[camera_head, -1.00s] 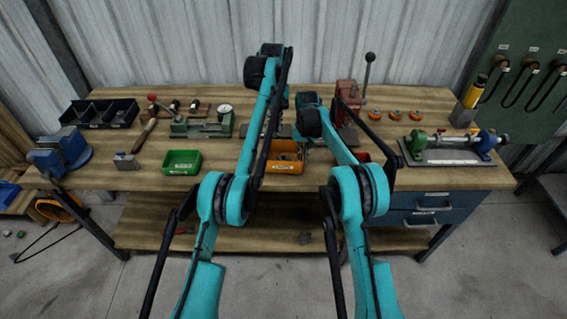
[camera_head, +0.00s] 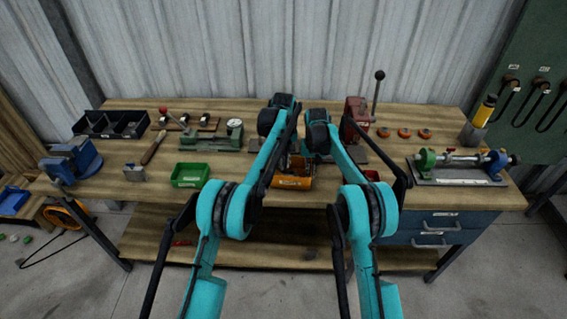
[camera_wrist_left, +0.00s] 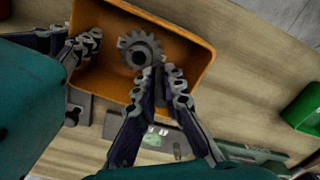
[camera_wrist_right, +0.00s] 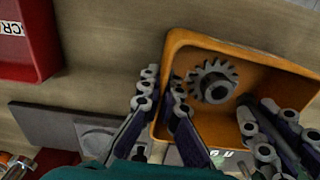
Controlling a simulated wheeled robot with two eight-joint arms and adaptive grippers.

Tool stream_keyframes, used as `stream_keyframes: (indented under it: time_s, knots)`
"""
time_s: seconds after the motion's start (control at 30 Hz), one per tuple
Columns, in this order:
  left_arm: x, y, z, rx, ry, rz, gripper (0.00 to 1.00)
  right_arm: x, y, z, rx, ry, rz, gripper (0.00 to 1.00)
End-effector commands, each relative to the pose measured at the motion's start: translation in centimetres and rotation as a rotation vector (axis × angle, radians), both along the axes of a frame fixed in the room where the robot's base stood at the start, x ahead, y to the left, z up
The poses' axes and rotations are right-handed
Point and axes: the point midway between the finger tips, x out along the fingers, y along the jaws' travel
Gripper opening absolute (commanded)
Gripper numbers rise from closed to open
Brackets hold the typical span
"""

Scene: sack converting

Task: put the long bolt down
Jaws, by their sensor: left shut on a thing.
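My left gripper (camera_wrist_left: 165,82) is shut over the orange bin (camera_wrist_left: 196,42), by a grey toothed gear (camera_wrist_left: 140,52) in the bin. A thin dark shaft, seemingly the long bolt (camera_wrist_left: 157,84), shows between its fingertips, mostly hidden. In the right wrist view the left gripper (camera_wrist_right: 268,125) is at the bin's right side. My right gripper (camera_wrist_right: 162,84) is empty, with a narrow gap between its fingers, at the bin's left wall; I cannot tell whether it touches the wall. In the head view both arms hide much of the orange bin (camera_head: 292,183).
A green bin (camera_head: 190,176) stands left of the orange bin and a red bin (camera_wrist_right: 28,45) on the other side. A grey plate (camera_wrist_right: 50,128) lies close by. A red lever press (camera_head: 357,115) stands behind. A blue vise (camera_head: 72,160) is at the bench's left.

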Motion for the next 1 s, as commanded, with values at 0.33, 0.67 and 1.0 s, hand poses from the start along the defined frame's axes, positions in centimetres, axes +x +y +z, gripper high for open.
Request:
stream_keyframes:
  time_s: [0.33, 0.67, 1.0]
  knots:
    - [0.0, 0.0, -0.3, 0.0, 0.0, 0.0, 0.0, 0.0, 0.0, 0.0, 0.0, 0.0, 0.0, 0.0]
    - [0.0, 0.0, -1.2, 0.0, 0.0, 0.0, 0.0, 0.0, 0.0, 0.0, 0.0, 0.0, 0.0, 0.0]
    - [0.0, 0.0, -1.2, 0.0, 0.0, 0.0, 0.3, 0.0, 0.0, 0.0, 0.0, 0.0, 0.0, 0.0]
